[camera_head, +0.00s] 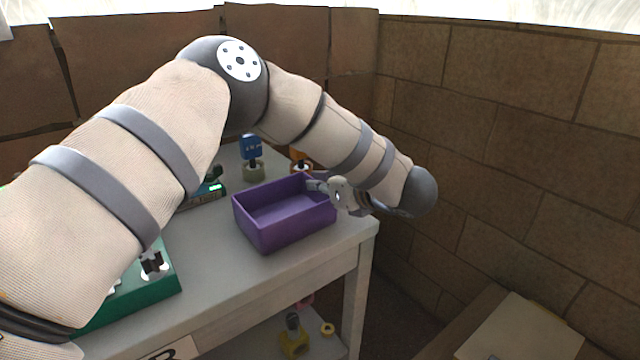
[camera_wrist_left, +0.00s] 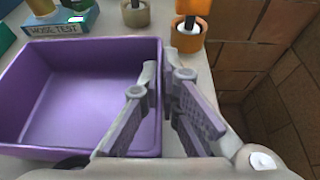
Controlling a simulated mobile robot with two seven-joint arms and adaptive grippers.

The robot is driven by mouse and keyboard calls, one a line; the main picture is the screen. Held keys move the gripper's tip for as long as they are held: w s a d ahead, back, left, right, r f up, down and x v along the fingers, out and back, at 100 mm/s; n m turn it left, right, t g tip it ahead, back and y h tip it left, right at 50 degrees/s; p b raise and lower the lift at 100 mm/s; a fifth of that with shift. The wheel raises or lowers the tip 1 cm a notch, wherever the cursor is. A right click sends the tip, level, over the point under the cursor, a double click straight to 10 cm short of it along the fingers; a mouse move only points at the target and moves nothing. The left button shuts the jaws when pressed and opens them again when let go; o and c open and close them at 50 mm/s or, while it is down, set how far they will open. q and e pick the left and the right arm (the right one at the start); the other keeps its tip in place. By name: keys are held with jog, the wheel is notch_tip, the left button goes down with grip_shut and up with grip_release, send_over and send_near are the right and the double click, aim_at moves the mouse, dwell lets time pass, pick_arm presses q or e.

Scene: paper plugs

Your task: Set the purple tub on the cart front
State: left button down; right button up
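The purple tub (camera_head: 285,234) is an open, empty box near the right end of the white table top (camera_head: 230,275). It seems to rest level there. My left gripper (camera_head: 318,186) reaches it from the right, over its right wall. In the left wrist view the tub (camera_wrist_left: 75,100) fills the left side. The fingers of my left gripper (camera_wrist_left: 160,74) straddle its right wall, one inside and one outside, and look closed on the rim. My right gripper is not in view. I cannot tell which part is the cart front.
Behind the tub stand a blue-topped item in a pale holder (camera_head: 253,172) and an orange item (camera_head: 300,163). A labelled teal box (camera_wrist_left: 60,25) lies behind left. A green board (camera_head: 150,280) is at left. Yellow items (camera_head: 293,343) are on the lower shelf. A brick wall (camera_head: 520,140) bounds the right.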

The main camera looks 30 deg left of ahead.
pick_arm(q)
jog(key=shift+f, duration=0.1)
jog(key=c, duration=1.8)
grip_release()
jog(key=shift+f, duration=0.1)
jog(key=shift+r, duration=0.3)
jog(key=v, duration=1.2)
jog(key=shift+f, duration=0.1)
